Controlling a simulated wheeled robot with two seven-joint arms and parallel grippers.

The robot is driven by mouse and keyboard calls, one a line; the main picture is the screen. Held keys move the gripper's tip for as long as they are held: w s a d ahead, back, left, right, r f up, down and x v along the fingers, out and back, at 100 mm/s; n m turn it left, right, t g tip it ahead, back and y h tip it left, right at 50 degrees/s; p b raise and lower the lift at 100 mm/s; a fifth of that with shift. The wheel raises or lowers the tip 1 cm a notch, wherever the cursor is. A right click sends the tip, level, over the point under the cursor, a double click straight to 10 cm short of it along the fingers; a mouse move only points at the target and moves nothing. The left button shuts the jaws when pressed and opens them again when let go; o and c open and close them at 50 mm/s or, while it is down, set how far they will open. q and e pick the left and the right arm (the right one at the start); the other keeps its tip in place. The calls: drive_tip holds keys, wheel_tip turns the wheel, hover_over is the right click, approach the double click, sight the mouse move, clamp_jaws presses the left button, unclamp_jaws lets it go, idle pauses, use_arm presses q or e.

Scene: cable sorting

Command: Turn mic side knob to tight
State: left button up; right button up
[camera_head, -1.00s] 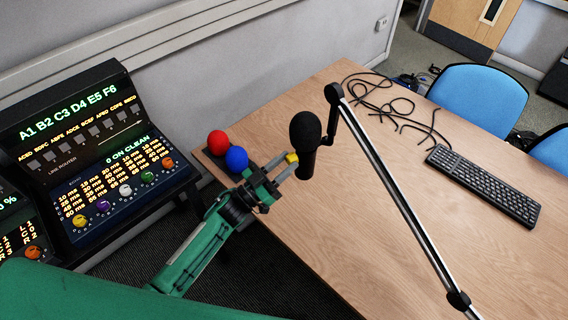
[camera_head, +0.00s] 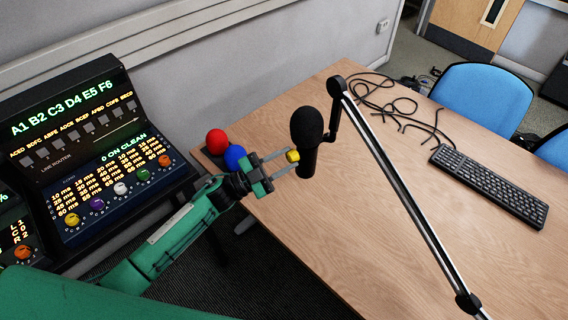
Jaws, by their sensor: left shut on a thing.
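The black microphone (camera_head: 307,130) with a foam head hangs from a boom arm (camera_head: 397,190) over the table. A small yellow side knob (camera_head: 292,156) sits on the left side of its body. My left gripper (camera_head: 290,160) comes in from the left, and its two fingers are closed around the yellow knob, one above and one below. The fingertips lie close to the microphone body. The knob's tight or loose marking is too small to read. My right gripper is not in view.
A red ball (camera_head: 216,142) and a blue ball (camera_head: 235,157) stand at the table's left corner, close behind my left gripper. A keyboard (camera_head: 489,185) and loose black cables (camera_head: 385,97) lie on the wooden table (camera_head: 340,240). A lit control console (camera_head: 110,180) stands at left.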

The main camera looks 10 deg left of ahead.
use_arm(q)
drive_tip(key=m+g, duration=0.1)
drive_tip(key=m, duration=0.2)
drive_tip(key=shift+a+m+g+b, duration=0.1)
drive_tip(key=shift+m+g+b, duration=0.25)
drive_tip(key=shift+m+g, duration=0.05)
drive_tip(key=m+g, duration=0.1)
drive_tip(key=m, duration=0.2)
drive_tip(key=shift+w+r, duration=0.1)
drive_tip(key=m+g+y, duration=0.1)
drive_tip(key=m, duration=0.2)
drive_tip(key=shift+r+m, duration=0.15)
drive_tip(key=shift+m, duration=0.15)
drive_tip(key=shift+m+g+y+p, duration=0.3)
drive_tip(key=shift+m+g+y, duration=0.15)
drive_tip(key=shift+m, duration=0.55)
drive_tip(key=o, duration=1)
drive_tip(key=shift+c, duration=0.2)
drive_tip(key=shift+a, duration=0.1)
